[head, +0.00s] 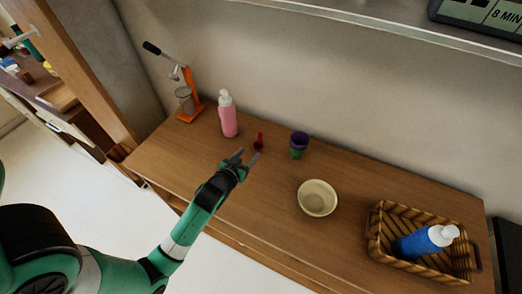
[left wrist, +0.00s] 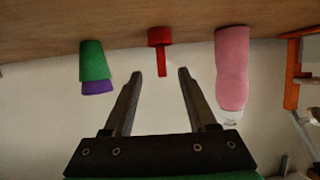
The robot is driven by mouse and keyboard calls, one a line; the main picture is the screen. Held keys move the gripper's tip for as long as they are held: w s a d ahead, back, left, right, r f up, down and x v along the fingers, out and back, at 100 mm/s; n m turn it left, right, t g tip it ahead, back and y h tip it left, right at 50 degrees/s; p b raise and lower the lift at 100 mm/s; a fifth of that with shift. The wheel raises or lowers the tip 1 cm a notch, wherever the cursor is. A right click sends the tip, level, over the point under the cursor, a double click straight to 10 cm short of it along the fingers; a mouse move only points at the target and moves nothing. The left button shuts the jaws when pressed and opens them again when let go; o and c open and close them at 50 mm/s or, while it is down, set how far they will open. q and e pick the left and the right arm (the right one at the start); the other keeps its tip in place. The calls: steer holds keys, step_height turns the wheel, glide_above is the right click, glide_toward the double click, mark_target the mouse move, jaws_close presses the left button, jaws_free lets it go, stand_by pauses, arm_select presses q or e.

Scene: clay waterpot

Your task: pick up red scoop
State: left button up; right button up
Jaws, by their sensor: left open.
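The red scoop (head: 259,143) stands on the wooden counter near the wall, between the pink bottle and the purple and green cups. In the left wrist view the red scoop (left wrist: 160,38) shows upside down, its handle pointing down in the picture between the two fingers. My left gripper (head: 246,157) is open and empty just in front of the scoop, with its fingers pointing toward it. It also shows in the left wrist view (left wrist: 155,75), with the fingertips apart on either side of the handle. I see no contact with the scoop. My right gripper is not in view.
A pink bottle (head: 228,114) stands left of the scoop, and a stacked purple and green cup (head: 299,144) stands right. A cream bowl (head: 317,198) and a wicker basket (head: 383,238) with a blue bottle (head: 416,243) are further right. An orange press (head: 190,103) stands at the far left.

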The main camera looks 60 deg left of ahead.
mark_target(259, 140)
arm_select(q)
steer(key=shift+a, duration=0.2)
steer(key=b+x, duration=0.2)
steer(key=x, duration=0.4)
steer(key=shift+r, duration=0.1)
steer(key=shift+w+a+f, duration=0.15)
steer(key=shift+w+f, duration=0.05)
steer(key=shift+w, duration=0.05)
steer(key=b+x, duration=0.2)
steer(key=x, duration=0.2)
steer(key=shift+w+a, duration=0.2)
steer(key=shift+w, duration=0.1)
jaws_close()
